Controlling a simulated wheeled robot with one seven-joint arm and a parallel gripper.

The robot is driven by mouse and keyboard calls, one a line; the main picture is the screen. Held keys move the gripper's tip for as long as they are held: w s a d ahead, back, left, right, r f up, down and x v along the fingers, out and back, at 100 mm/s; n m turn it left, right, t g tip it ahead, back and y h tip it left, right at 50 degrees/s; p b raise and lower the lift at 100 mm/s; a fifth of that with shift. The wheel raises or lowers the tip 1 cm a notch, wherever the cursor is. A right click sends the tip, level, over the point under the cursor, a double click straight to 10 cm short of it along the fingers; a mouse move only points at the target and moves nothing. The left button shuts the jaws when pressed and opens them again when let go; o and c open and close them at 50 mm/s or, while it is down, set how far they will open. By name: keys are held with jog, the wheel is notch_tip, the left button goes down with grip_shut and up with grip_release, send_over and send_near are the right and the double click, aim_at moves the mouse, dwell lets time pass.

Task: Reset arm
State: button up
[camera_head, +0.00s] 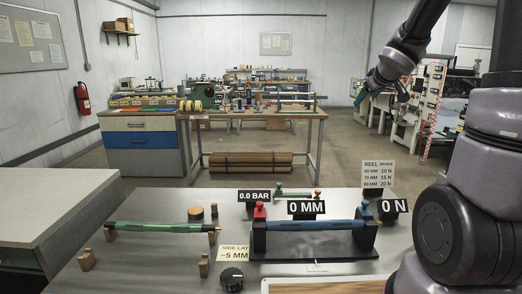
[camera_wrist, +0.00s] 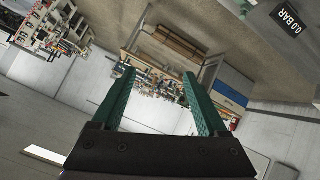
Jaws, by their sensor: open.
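My gripper (camera_wrist: 156,78) is open and empty. Its two green fingers stand apart in the wrist view, with only the distant room between them. In the head view my arm is raised at the upper right, and my gripper (camera_head: 381,97) hangs in the air above the far edge of the metal table (camera_head: 150,262). It touches nothing that I can see.
On the table, a green roller (camera_head: 160,228) lies on wooden supports at left. A black knob (camera_head: 231,279) is near the front. A grey counter (camera_head: 40,210) stands left.

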jog(key=s+r+m+h, duration=0.1)
jog(key=s+r+m, duration=0.25)
jog(key=s, duration=0.35)
jog(key=s+a+m+g+y, duration=0.2)
jog(key=s+a, duration=0.3)
jog(key=s, duration=0.6)
jog(key=s+a+m+g+y, duration=0.1)
jog(key=s+a, duration=0.4)
jog(key=s, duration=0.7)
jog(key=shift+s+a+r+m+g+y, duration=0.25)
jog(key=shift+r+m+g+y, duration=0.2)
jog(key=shift+m, duration=0.7)
jog(key=shift+w+f, duration=0.1)
